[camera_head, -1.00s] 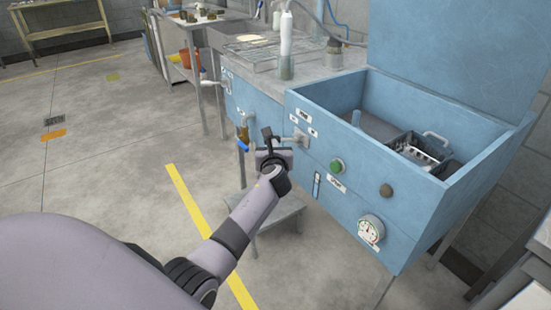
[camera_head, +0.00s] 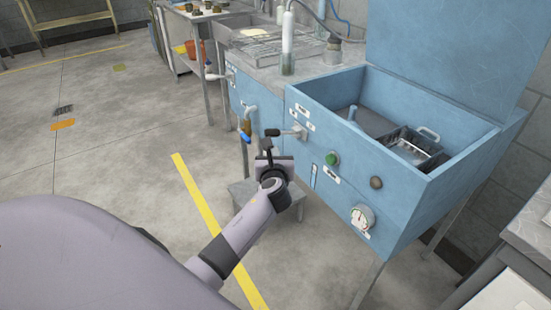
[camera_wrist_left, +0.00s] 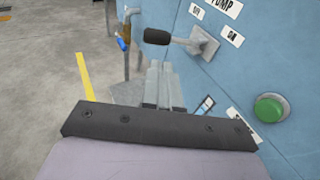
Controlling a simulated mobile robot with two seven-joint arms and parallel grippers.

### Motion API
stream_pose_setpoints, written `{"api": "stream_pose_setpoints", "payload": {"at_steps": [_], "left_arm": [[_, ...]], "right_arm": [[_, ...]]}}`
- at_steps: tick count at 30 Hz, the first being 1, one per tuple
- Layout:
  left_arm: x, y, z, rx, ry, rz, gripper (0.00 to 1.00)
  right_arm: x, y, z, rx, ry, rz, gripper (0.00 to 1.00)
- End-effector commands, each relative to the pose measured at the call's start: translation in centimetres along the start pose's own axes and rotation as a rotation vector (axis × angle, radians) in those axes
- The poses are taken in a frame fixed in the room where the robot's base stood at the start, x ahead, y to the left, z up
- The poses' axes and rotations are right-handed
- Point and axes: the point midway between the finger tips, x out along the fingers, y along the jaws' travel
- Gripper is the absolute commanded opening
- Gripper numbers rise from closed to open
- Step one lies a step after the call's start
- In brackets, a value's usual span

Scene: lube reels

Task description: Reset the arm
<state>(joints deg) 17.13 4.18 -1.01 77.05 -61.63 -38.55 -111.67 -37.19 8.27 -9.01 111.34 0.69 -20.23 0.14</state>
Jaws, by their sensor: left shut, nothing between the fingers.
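My left arm reaches in from the lower left in the head view. My left gripper (camera_head: 268,148) is in front of the blue parts washer (camera_head: 400,195), beside the pump lever (camera_head: 285,132) and apart from it as far as I can tell. In the left wrist view the gripper fingers (camera_wrist_left: 163,88) are together and empty, below the lever's black knob (camera_wrist_left: 157,36). The lever stands out to the left from its plate, between small ON and OFF labels under a PUMP label. My right gripper is not in view.
A green button (camera_head: 332,158), a brown knob (camera_head: 376,182) and a gauge (camera_head: 362,217) are on the washer's front. The open basin holds a basket (camera_head: 415,150). A blue-handled tap (camera_head: 246,130) is to the left. A grey step (camera_head: 240,192) stands below. Open floor lies left.

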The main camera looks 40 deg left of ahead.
Motion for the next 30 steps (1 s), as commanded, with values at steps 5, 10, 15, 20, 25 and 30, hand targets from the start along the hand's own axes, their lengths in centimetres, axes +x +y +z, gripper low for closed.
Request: {"api": "stream_pose_setpoints", "payload": {"at_steps": [5, 10, 15, 20, 25, 30], "left_arm": [[-2.7, -0.1, 0.0, 0.000, 0.001, -0.002, 0.00], [-4.2, -0.2, 0.0, 0.000, 0.000, -0.001, 0.00], [-4.6, -0.2, -0.1, 0.000, 0.001, 0.000, 0.00], [-4.7, -0.2, -0.3, -0.013, 0.006, -0.004, 0.00], [-6.3, 0.0, -3.1, -0.211, 0.081, -0.052, 0.00], [-10.0, 0.2, -8.1, -0.636, 0.252, -0.107, 0.00]], "right_arm": [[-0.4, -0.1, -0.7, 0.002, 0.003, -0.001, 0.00], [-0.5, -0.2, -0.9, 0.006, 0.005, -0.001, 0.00], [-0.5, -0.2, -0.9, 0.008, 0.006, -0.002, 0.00], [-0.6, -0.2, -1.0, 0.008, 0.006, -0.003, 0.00], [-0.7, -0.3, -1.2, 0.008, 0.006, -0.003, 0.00], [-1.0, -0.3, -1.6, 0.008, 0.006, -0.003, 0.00]]}}
